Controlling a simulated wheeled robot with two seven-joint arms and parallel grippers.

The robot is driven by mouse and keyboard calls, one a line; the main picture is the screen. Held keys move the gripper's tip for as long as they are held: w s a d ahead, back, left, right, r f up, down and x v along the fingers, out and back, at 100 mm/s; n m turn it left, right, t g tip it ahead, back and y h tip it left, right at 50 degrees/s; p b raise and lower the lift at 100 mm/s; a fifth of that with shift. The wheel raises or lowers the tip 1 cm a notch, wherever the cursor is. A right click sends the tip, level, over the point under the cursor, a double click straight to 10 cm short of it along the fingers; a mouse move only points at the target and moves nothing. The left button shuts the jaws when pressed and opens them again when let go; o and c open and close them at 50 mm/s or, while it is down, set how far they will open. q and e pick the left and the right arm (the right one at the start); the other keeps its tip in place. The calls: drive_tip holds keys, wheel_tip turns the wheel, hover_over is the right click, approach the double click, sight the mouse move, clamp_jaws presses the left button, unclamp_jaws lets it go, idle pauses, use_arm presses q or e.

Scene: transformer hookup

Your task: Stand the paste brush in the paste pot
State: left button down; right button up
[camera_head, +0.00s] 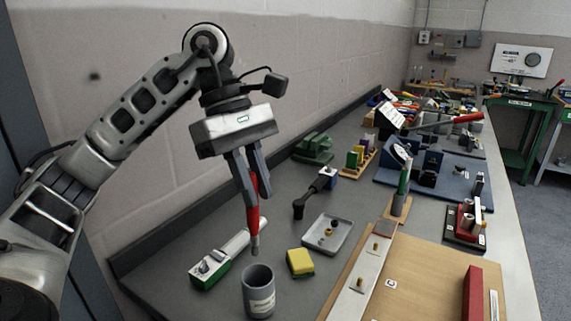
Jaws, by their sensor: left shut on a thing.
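My left gripper (248,188) is shut on the paste brush (253,218), a red-handled tool with a grey lower end. The brush hangs near upright with its tip pointing down. The paste pot (259,297) is a grey open-topped cup with a pale label, standing on the bench near its front. The brush tip is above the pot's rim and slightly left of its centre in the picture, apart from the pot. The upper part of the brush is partly hidden by the fingers. My right gripper does not show.
A green and white box-like tool (219,260) lies left of the pot. A yellow sponge (299,263) lies right of it, with a grey tray (327,234) behind. A wooden board (425,275) fills the right front. Several tools crowd the bench farther back.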

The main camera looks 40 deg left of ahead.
sight(255, 227)
use_arm(q)
drive_tip(key=shift+f+b, duration=0.3)
drive_tip(key=shift+s+f+b, duration=0.2)
drive_tip(key=shift+f+b, duration=0.4)
drive_tip(key=shift+f, duration=0.05)
drive_tip(key=shift+f+b, duration=0.55)
drive_tip(key=shift+f, duration=0.15)
drive_tip(key=shift+f+b, duration=0.6)
drive_tip(key=shift+f, duration=0.05)
wheel_tip(255, 227, down, 3)
drive_tip(key=b, duration=0.3)
drive_tip(key=shift+f, duration=0.2)
drive_tip(key=shift+f+b, duration=0.45)
drive_tip(key=shift+w+f, duration=0.1)
drive_tip(key=shift+f, duration=0.2)
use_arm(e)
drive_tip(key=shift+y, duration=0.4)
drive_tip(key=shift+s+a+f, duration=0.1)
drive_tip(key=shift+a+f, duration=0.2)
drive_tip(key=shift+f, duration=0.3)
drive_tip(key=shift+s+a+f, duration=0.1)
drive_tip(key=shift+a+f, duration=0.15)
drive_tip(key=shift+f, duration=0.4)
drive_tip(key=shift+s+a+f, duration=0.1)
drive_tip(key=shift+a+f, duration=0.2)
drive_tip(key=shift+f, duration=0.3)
